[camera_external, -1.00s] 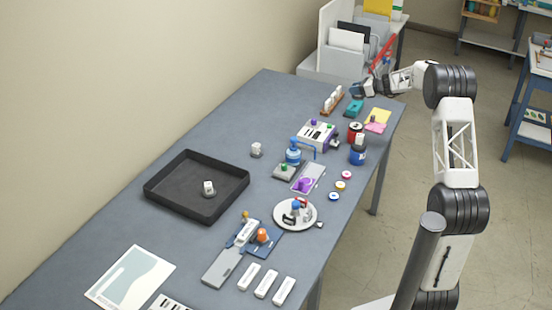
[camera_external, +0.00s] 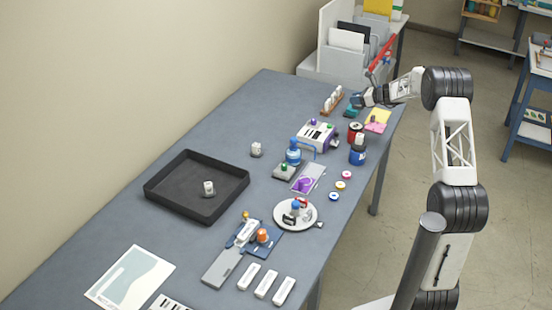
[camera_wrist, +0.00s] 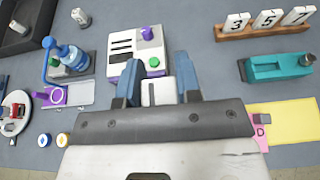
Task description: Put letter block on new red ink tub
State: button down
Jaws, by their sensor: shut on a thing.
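My gripper (camera_wrist: 159,72) shows two blue fingers in the wrist view, shut on a white block (camera_wrist: 158,94) with a dark line on its face. In the external view my gripper (camera_external: 357,99) is above the far right part of the table, and the held block is too small to make out. A red ink tub (camera_external: 355,131) with a dark top stands nearer the camera than my gripper. A blue tub (camera_external: 357,156) stands just in front of it, with a white block (camera_external: 360,139) on top. The wrist view does not clearly show either tub.
A teal stapler-like tool (camera_wrist: 277,67) and a wooden rack of numbered blocks (camera_wrist: 265,29) lie near my gripper. A white-and-purple device (camera_external: 317,135), a blue pump bottle (camera_external: 293,152) and a yellow pad (camera_wrist: 285,121) are close by. A black tray (camera_external: 180,188) is farther left.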

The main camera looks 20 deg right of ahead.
jog(key=shift+f, duration=2.95)
jog(key=shift+f, duration=1.9)
jog(key=shift+f, duration=0.1)
jog(key=c, duration=0.8)
grip_release()
jog(key=v, duration=1.2)
